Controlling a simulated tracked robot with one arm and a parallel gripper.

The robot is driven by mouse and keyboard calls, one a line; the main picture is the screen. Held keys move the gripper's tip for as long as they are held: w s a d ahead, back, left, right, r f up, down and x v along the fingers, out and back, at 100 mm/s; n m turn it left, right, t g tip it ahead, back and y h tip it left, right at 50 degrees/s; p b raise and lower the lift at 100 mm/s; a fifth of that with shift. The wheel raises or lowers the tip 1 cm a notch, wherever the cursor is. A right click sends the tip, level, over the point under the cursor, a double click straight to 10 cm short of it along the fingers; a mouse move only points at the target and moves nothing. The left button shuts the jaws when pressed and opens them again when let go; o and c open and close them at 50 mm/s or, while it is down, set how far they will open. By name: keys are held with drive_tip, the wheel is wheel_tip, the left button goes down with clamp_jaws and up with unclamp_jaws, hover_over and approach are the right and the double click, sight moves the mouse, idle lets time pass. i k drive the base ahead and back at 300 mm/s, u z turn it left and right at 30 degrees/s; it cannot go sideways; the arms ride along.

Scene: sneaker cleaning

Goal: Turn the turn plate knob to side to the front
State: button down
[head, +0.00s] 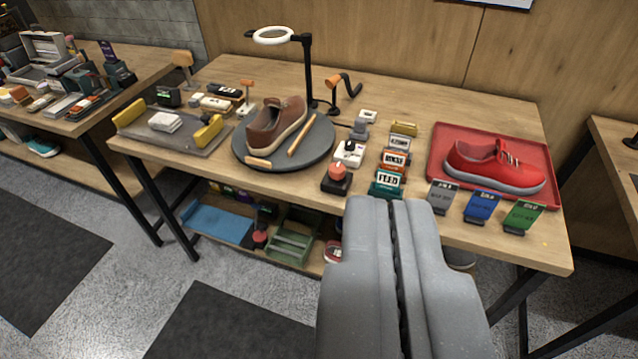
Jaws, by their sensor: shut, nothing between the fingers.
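The turn plate (312,158) is a dark grey round disc on the wooden table. A brown shoe (276,125) stands on it with its toe toward the lower left. Just right of the disc are a white box with a dark knob (350,153) and a dark box with an orange-red knob (336,177). I cannot tell which of these is the turn plate knob, nor which side it points to. My gripper (391,204) is shut and empty, in front of the table's near edge and to the lower right of both knobs.
A red tray (437,168) with a red sneaker (492,163) is at the right. Grey, blue and green cards (481,206) stand along the front edge. A ring lamp (273,35) rises behind the disc. Small labelled boxes (394,162) stand right of the knobs.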

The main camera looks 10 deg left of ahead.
sight(336, 170)
drive_tip(key=u, duration=0.15)
drive_tip(key=i, duration=0.55)
drive_tip(key=z, duration=0.2)
drive_tip(key=k, duration=0.55)
drive_tip(key=u, duration=1.2)
drive_tip(key=i, duration=1.2)
drive_tip(key=z, duration=0.05)
